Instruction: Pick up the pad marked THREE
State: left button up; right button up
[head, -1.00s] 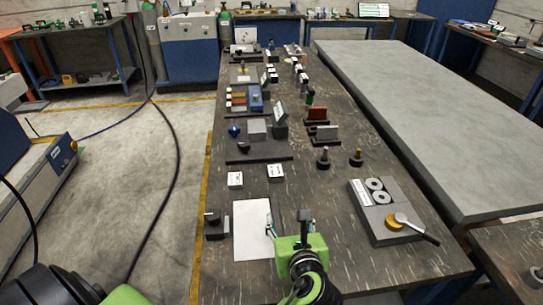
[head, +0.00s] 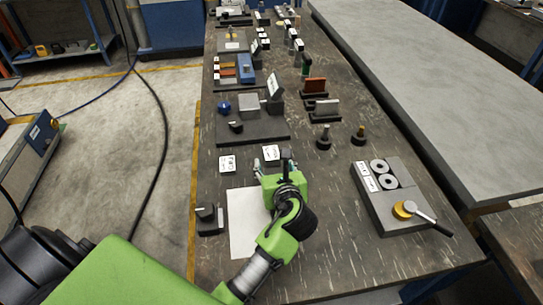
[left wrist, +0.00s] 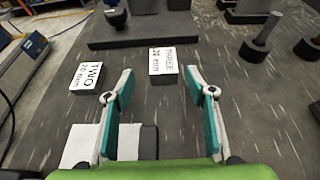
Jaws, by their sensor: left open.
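The pad marked THREE (head: 271,152) is a small white-topped block lying flat on the dark workbench; its label reads in the left wrist view (left wrist: 163,62). A similar pad marked TWO (head: 227,164) lies to its left, also in the left wrist view (left wrist: 86,77). My left gripper (head: 274,168) is open and empty, just on the near side of pad THREE. In the left wrist view its teal-padded fingers (left wrist: 160,85) point towards pad THREE, which shows beyond and between the tips, apart from them. My right gripper is out of view.
A white sheet (head: 240,237) lies under and left of my gripper, with a small dark fixture (head: 208,219) beside it. A dark base plate (head: 251,137) lies behind the pads. Dark posts (head: 323,138) and a grey block with rings (head: 388,212) stand to the right.

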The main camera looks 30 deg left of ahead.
aim_at(272, 155)
pick_arm(q)
jog(key=x, duration=0.5)
jog(key=shift+w+d, duration=0.1)
jog(key=shift+w, duration=0.2)
jog(key=shift+r, duration=0.1)
grip_shut()
jog(key=shift+r, duration=0.15)
